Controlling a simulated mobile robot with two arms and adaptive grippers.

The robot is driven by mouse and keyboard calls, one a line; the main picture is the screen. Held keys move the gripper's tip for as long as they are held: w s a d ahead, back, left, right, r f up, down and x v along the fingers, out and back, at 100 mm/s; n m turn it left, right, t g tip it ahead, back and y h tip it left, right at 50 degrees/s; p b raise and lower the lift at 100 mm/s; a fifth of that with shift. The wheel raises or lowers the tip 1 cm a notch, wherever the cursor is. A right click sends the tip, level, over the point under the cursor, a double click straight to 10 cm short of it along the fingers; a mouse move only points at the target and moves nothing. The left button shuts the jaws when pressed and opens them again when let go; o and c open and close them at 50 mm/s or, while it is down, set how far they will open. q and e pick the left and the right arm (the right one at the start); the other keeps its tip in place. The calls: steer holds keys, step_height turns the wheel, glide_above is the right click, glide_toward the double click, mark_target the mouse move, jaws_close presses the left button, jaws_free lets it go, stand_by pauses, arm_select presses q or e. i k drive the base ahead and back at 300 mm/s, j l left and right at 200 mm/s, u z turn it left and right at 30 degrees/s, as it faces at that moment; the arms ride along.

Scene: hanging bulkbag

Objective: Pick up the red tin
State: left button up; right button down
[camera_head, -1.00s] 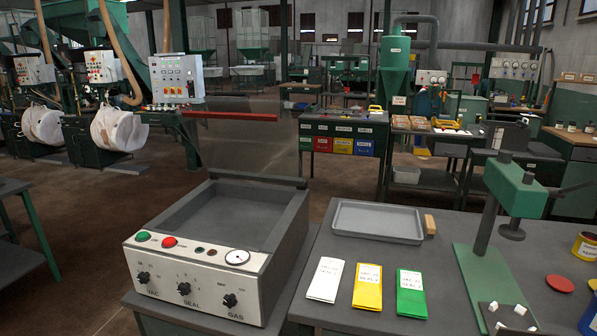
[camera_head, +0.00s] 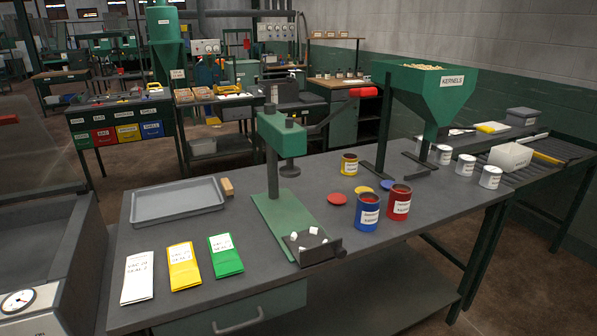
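The red tin (camera_head: 399,203) stands upright on the grey workbench (camera_head: 330,262), with a white label on its front and an open top. A blue tin (camera_head: 368,213) stands just to its left and slightly nearer. A yellow tin (camera_head: 349,164) stands behind them to the left. Neither of my grippers shows in the view.
A green press (camera_head: 282,145) stands left of the tins. A green kernel hopper (camera_head: 430,95) stands behind them on dark legs. White tins (camera_head: 490,176) stand to the right near a roller conveyor (camera_head: 560,165). A grey tray (camera_head: 178,200) and several packets lie at left.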

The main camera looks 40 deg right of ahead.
mark_target(400, 195)
steer(key=z, duration=1.95)
